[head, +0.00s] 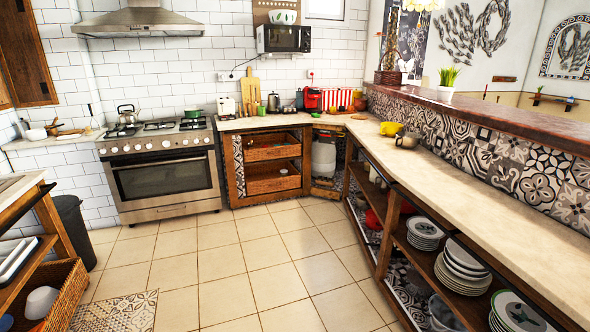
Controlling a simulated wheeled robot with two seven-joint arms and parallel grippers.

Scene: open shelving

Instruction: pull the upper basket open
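The upper basket (272,152) is a brown wicker basket in the open wooden shelf unit right of the oven, under the counter. It looks pushed in, with its front near the frame of the unit. A similar lower basket (272,184) sits on the shelf below it, with a small white item inside. Both are far from me across the tiled floor. Neither of my grippers shows in the head view.
The tiled floor (225,262) is clear up to the shelf unit. An oven (165,180) stands left of it. A long counter (455,185) with open shelves of plates (465,258) runs along the right. A bin (75,230) and another wicker basket (68,297) are at left.

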